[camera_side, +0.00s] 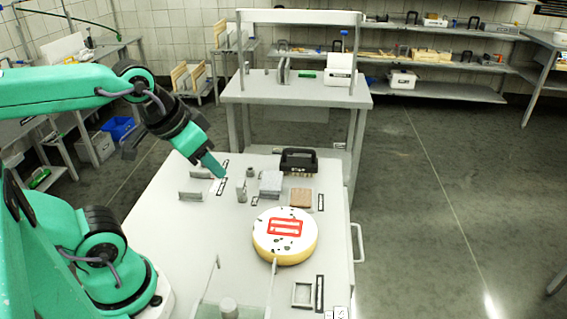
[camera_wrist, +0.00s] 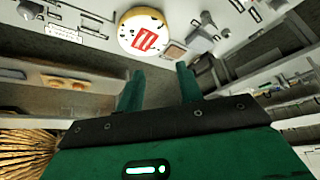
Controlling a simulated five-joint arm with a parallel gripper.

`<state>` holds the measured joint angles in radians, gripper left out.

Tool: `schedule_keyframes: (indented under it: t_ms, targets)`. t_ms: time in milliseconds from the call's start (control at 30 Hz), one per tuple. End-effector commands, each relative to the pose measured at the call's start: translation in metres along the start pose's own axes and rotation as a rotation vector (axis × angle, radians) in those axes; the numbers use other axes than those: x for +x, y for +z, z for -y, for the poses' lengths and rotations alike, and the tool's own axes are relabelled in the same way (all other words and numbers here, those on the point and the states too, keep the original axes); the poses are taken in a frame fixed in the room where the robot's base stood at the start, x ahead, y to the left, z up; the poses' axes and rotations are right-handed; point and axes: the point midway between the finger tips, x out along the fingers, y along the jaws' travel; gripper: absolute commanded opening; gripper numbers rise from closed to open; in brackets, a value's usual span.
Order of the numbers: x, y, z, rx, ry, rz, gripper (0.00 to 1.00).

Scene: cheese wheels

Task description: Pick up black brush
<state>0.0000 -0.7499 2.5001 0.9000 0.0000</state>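The black brush (camera_side: 299,158) stands on the white table near its back edge in the side view, with its black handle up and pale bristles below. My gripper (camera_side: 213,165) is above the table, left of the brush and apart from it. In the wrist view my gripper (camera_wrist: 158,69) shows two green fingers spread apart with nothing between them, so it is open and empty. Straw-coloured bristles (camera_wrist: 25,153) fill the lower left corner of the wrist view; I cannot tell whether they belong to this brush.
A round cheese wheel (camera_side: 285,240) with a red mark lies in front of the brush; it also shows in the wrist view (camera_wrist: 141,36). A brown block (camera_side: 300,198) and a grey block (camera_side: 270,184) lie between them. A raised bench (camera_side: 290,92) stands behind.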

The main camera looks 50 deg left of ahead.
Motion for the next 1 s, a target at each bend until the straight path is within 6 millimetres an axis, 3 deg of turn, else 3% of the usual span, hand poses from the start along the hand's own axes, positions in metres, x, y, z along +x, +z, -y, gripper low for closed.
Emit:
schedule_keyframes:
  t_ms: [667,1000]
  targets:
    - [0.000,-0.006,0.001,0.011,-0.002,0.004,0.36]
    - [0.007,-0.051,0.010,0.115,-0.013,0.043,0.36]
